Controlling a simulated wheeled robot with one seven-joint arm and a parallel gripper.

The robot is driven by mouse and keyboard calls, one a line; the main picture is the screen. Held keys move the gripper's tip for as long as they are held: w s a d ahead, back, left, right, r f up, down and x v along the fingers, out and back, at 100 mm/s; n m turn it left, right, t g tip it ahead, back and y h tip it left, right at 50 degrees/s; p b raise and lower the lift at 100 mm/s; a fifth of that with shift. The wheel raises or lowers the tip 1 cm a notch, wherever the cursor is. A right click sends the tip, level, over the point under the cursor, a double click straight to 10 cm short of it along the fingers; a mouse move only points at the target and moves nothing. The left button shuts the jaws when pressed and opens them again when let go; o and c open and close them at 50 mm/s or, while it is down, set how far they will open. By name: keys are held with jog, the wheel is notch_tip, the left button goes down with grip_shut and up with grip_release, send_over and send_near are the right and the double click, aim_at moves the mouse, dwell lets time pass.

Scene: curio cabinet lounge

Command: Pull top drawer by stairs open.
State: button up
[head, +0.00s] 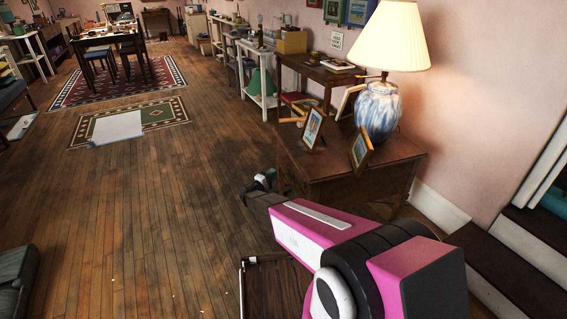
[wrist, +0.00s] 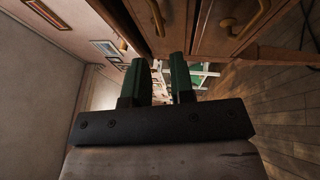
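A small wooden cabinet (head: 345,184) stands at the right, beside the stairs (head: 510,262), with a lamp and frames on top. Its front is mostly hidden by my arm in the head view. In the wrist view, which is turned sideways, wooden drawer fronts (wrist: 195,38) fill the top, with a brass handle (wrist: 157,15) on one drawer and another curved brass handle (wrist: 251,22) to its right. My gripper (wrist: 158,82) has two green fingers apart with nothing between them. The fingers are near the drawer fronts, not around a handle. In the head view, my gripper (head: 259,182) is left of the cabinet.
A desk (head: 322,73) and white shelves line the wall behind. Wooden floor (head: 160,210) is open to the left. A dark green seat (head: 15,285) is at the lower left.

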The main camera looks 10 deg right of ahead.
aim_at(284, 162)
jog(key=x, duration=1)
jog(key=shift+s, duration=0.1)
grip_shut()
